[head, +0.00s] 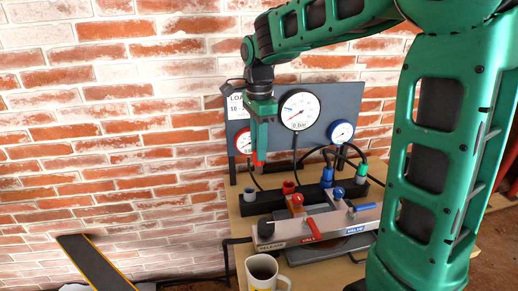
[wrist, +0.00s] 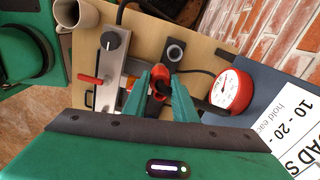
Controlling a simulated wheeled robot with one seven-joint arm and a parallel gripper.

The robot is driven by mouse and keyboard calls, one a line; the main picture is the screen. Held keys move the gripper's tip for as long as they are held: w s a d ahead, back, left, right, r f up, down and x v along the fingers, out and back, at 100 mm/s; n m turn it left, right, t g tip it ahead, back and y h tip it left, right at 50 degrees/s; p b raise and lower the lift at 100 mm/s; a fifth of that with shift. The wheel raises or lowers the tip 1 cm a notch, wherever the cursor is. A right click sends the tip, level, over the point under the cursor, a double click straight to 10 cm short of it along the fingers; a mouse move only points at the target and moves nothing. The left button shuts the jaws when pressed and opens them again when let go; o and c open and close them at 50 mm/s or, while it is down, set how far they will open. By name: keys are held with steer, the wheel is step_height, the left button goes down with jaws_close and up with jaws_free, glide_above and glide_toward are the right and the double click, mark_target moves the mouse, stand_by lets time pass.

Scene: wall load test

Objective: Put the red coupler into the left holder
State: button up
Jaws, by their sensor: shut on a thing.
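My gripper (head: 259,152) is shut on the red coupler (head: 257,159), which hangs below the fingertips in the head view. In the wrist view my two fingers (wrist: 160,97) close around red parts (wrist: 159,86); I cannot tell there which red belongs to the coupler and which to the red fitting below. The left holder, a grey round socket (head: 249,190), is at the left end of a black block. Its ring also shows in the wrist view (wrist: 175,52). In the head view the coupler is above the block, apart from the socket.
A red fitting (head: 289,186), a blue coupler (head: 327,176) and a green coupler (head: 361,170) stand along the block. A metal valve unit (head: 330,228) with a red lever is in front. A mug (head: 264,271) stands nearer. Gauges, including a red one (wrist: 232,91), and black hoses are behind.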

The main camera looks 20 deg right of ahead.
steer(key=shift+w+a, duration=0.25)
steer(key=shift+w, duration=0.4)
steer(key=shift+w+a, duration=0.25)
steer(key=shift+w, duration=0.45)
steer(key=shift+w+a, duration=0.25)
steer(key=shift+w, duration=0.4)
steer(key=shift+f, duration=0.15)
step_height(320, 180, down, 6)
steer(key=shift+f, duration=3.05)
stand_by(2.3)
